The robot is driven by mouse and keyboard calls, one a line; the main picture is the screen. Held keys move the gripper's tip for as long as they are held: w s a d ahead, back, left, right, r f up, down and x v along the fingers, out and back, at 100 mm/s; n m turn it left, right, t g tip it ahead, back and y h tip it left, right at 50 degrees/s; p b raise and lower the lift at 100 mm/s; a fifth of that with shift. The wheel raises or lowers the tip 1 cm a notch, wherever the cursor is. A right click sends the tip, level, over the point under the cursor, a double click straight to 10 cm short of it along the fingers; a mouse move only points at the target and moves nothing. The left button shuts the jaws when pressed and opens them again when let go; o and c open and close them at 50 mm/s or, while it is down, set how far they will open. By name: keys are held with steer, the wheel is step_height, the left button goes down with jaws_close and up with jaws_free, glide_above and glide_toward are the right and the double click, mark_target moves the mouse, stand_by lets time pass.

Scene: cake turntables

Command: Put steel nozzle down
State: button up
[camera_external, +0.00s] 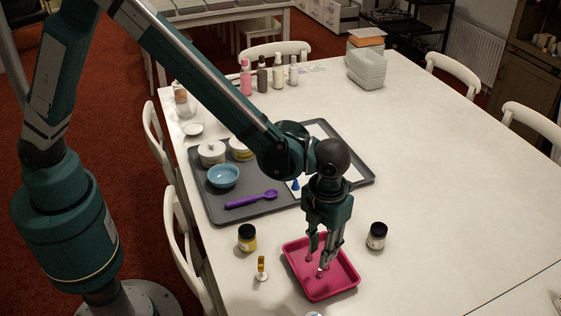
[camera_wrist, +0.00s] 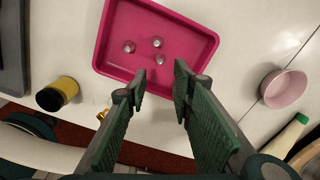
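The steel nozzles are small, shiny pieces, and three of them (camera_wrist: 128,46) (camera_wrist: 156,42) (camera_wrist: 159,59) lie inside a pink-red tray (camera_wrist: 205,45). I cannot tell which one is the task's nozzle. The tray also shows in the external view (camera_external: 340,289), on the white table under my gripper (camera_external: 318,259). In the wrist view my gripper (camera_wrist: 160,84) has its fingers apart with nothing seen between them. The fingertips appear at the tray's near edge in that view. In the external view the fingers partly hide the tray's inside.
Dark-lidded jars stand left (camera_external: 247,238) and right (camera_external: 376,236) of the tray. A small yellow-topped item (camera_external: 262,268) stands at its left. A grey baking tray (camera_external: 230,213) behind holds a blue bowl (camera_external: 223,176) and purple spoon (camera_external: 251,200). The table's right side is clear.

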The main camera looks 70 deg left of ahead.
steer(key=shift+r, duration=1.7)
steer(key=s+a+r+n+t+h, duration=0.1)
steer(key=s+a+r+n+t, duration=0.15)
steer(key=a+r+n, duration=0.7)
steer(key=s+a+r+n+t, duration=0.1)
steer(key=s+a+r+n, duration=0.35)
steer(key=a+r, duration=0.85)
steer(key=s+a+n+t, duration=0.2)
steer(key=s+a+n, duration=0.6)
steer(key=a, duration=0.4)
steer(key=s+a+n+t+y, duration=0.1)
steer(key=s+a+n, duration=0.8)
steer(key=a, duration=0.3)
steer(key=shift+s+a+f+t, duration=0.25)
steer(key=shift+s+f+t, duration=0.1)
steer(key=shift+s, duration=0.55)
